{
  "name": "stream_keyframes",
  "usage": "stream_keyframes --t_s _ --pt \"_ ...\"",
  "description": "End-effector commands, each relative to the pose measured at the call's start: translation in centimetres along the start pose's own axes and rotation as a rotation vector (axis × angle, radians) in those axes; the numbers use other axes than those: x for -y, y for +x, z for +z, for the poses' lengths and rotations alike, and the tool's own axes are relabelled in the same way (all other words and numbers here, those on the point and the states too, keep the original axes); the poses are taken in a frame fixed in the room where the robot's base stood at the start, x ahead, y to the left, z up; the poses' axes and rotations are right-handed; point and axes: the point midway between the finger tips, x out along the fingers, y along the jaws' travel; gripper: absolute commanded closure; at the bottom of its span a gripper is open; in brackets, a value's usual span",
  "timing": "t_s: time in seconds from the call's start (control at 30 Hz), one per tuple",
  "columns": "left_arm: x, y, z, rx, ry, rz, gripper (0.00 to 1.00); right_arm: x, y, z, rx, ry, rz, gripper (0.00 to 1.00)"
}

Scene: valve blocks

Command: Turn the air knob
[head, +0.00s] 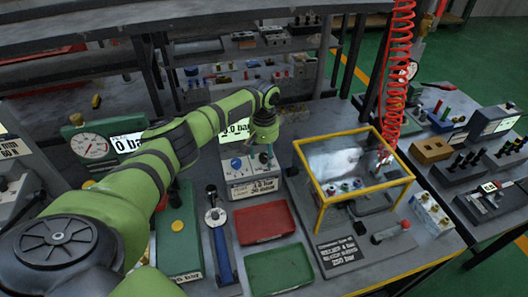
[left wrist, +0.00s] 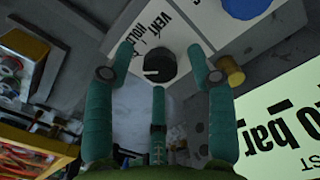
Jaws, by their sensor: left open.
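A pale valve block (head: 252,188) stands in the middle of the bench. A blue knob (head: 236,163) is on its top left. In the left wrist view this blue knob (left wrist: 247,5) is at the top edge, and a black knob (left wrist: 160,66) with a white line sits beside lettering that includes "VENT". I cannot tell from lettering which knob is the air knob. My left gripper (head: 266,150) points down over the block's right side. In the left wrist view my left gripper (left wrist: 161,62) is open, fingers around the black knob; contact is unclear. My right gripper is out of view.
A red tray (head: 265,241) and a green tray (head: 279,288) lie in front of the block. A yellow-framed clear guard (head: 347,133) stands to the right, near a red coiled hose (head: 397,75). A display (head: 127,143) and dial gauge (head: 90,146) stand left.

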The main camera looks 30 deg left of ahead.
Motion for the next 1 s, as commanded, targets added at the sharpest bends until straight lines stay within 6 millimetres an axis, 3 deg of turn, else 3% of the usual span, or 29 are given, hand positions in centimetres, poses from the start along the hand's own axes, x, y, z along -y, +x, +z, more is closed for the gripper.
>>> stream_keyframes --t_s 0.1,0.23,0.27,0.67,1.0 --pt "0.0 0.0 0.0 0.001 0.0 0.0 0.44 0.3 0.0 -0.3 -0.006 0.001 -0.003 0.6" --pt "0.0 0.0 0.0 0.001 0.0 0.0 0.96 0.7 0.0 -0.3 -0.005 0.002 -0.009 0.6" --pt "0.0 0.0 0.0 0.001 0.0 0.0 1.0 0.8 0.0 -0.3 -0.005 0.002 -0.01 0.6" --pt "0.0 0.0 0.1 0.003 0.04 0.0 1.0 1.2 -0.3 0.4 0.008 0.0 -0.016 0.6" --pt "0.0 0.0 0.2 0.006 0.266 -0.001 1.0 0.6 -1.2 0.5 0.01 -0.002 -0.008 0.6"
